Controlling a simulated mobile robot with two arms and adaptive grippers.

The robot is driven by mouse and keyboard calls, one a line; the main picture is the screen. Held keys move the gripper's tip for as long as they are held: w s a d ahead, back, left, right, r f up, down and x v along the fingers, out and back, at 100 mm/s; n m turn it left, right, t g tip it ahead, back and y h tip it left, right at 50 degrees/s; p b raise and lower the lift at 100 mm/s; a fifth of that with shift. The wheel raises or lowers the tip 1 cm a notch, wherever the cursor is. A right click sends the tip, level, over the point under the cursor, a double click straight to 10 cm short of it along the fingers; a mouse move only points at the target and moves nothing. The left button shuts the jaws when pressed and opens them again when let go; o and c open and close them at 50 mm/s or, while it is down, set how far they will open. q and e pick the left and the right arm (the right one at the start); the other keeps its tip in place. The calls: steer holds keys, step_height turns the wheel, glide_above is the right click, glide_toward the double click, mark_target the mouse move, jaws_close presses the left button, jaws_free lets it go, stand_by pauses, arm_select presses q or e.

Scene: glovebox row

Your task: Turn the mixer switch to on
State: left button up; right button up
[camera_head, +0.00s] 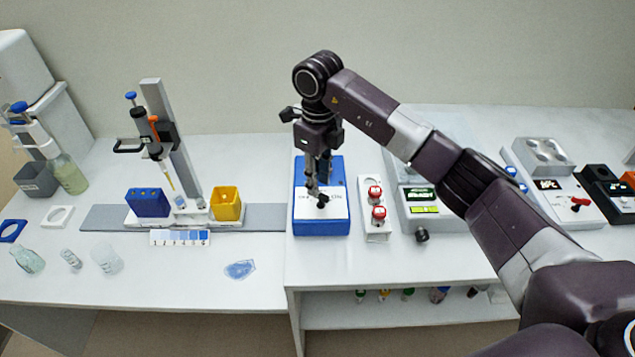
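A blue box (299,208) with a white label plate stands on the right-hand bench and looks like the mixer. Its small lettering is too small to read. A small black switch (323,202) stands on the plate. My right gripper (317,187) points down over the box, with its fingertips right at or just above the switch. The fingers look close together, but I cannot tell whether they touch or grip the switch. The gripper and wrist hide the back part of the box. My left gripper is out of view.
A white strip with red caps (379,212) stands close to the right of the box. Beyond it are a console with green displays (425,209) and a device with a red switch (580,203). A pipette stand (170,140) is at left. Bare bench lies before the box.

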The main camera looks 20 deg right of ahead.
mark_target(320, 196)
steer(key=shift+w+f+p, duration=0.15)
steer(key=shift+f, duration=0.5)
steer(key=shift+w+f+p, duration=0.15)
steer(key=shift+f, duration=0.8)
steer(key=c, duration=0.7)
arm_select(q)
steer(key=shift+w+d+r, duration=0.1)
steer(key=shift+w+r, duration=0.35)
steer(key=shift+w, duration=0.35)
arm_select(e)
jaws_close()
